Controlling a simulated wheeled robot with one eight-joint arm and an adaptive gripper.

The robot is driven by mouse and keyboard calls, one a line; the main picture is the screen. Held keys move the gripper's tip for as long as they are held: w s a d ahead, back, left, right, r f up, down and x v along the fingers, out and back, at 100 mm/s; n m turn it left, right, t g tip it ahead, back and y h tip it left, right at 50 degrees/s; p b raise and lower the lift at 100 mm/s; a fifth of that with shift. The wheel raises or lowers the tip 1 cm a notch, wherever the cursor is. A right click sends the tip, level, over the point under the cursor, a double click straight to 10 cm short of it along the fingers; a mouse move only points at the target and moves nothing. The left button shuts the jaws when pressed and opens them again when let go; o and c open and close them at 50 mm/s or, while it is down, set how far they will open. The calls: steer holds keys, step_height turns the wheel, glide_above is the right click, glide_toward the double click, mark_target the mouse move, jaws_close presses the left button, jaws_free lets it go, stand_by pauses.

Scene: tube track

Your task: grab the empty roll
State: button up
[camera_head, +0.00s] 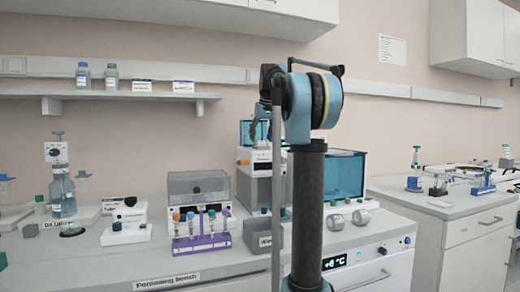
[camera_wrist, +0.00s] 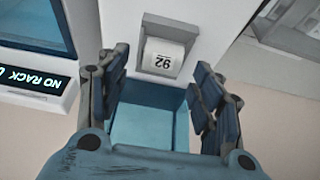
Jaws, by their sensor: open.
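In the wrist view a white roll (camera_wrist: 165,57) sits in a grey recess on the front of a white device (camera_wrist: 205,22). It bears a dark number that reads upside down. I cannot tell whether the roll is empty. My gripper (camera_wrist: 160,76) is open, with its dark blue fingers apart on either side of the view. The roll lies beyond the fingertips, roughly between them, and nothing is held. In the head view my arm stands in front of the bench and hides much of the gripper; I cannot make out the roll there.
A teal open-topped box (camera_wrist: 145,120) shows between my fingers. A "NO RACK" display (camera_wrist: 30,80) is at left in the wrist view. In the head view, a purple tube rack (camera_head: 203,243) and a grey bin (camera_head: 262,236) stand on the bench left of my arm.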

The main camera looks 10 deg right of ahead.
steer(key=shift+x, duration=0.8)
steer(key=c, duration=0.9)
steer(key=shift+o, duration=0.2)
steer(key=shift+r, duration=0.15)
